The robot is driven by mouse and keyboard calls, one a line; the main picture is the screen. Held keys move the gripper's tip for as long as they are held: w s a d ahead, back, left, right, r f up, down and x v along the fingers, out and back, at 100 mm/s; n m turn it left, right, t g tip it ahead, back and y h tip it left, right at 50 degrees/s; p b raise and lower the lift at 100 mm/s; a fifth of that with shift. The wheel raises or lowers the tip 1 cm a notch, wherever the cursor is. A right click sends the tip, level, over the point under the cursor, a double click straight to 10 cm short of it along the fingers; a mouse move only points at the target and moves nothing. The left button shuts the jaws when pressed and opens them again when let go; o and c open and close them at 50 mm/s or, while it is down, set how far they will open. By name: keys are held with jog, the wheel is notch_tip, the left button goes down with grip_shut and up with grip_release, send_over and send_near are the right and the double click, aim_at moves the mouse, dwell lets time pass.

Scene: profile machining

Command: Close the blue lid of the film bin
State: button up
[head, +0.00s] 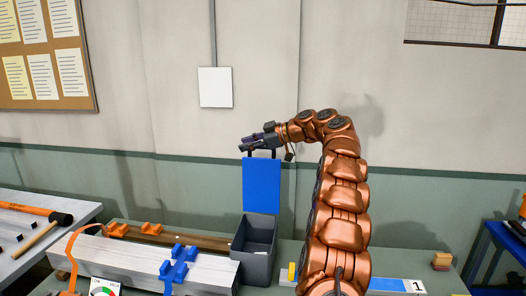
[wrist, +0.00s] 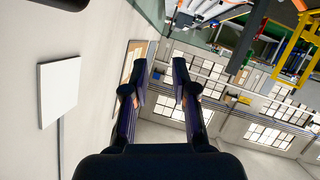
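The film bin (head: 256,262) is a dark grey open box on the bench in the head view. Its blue lid (head: 262,186) stands upright at the back of the bin, wide open, and the inside of the bin shows. My gripper (head: 243,143) is above the lid's top edge, pointing left; I cannot tell whether it touches the lid. In the wrist view my gripper (wrist: 160,80) has its two fingers apart with nothing between them. The bin and lid do not show in the wrist view.
Left of the bin lie a long pale profile (head: 140,262) and a brown bar with orange clamps (head: 148,229). Blue blocks (head: 178,264) sit on the profile. A yellow piece (head: 291,271) stands right of the bin. A wall with a white box (head: 215,87) is behind.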

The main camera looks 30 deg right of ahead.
jog(key=s+d+f+n+t+h+b, duration=0.1)
jog(key=d+n, duration=0.1)
jog(key=d, duration=0.4)
jog(key=s+d+f+n+t, duration=0.1)
jog(key=d+f+n, duration=0.15)
jog(key=d, duration=0.45)
jog(key=x, duration=0.2)
jog(key=r+p+x, duration=0.1)
jog(key=x, duration=0.1)
jog(key=p+x, duration=0.1)
jog(key=x, duration=0.1)
jog(key=shift+w+a, duration=0.3)
jog(key=shift+w, duration=0.1)
jog(key=shift+w+a+f, duration=0.3)
jog(key=shift+w, duration=0.3)
grip_shut()
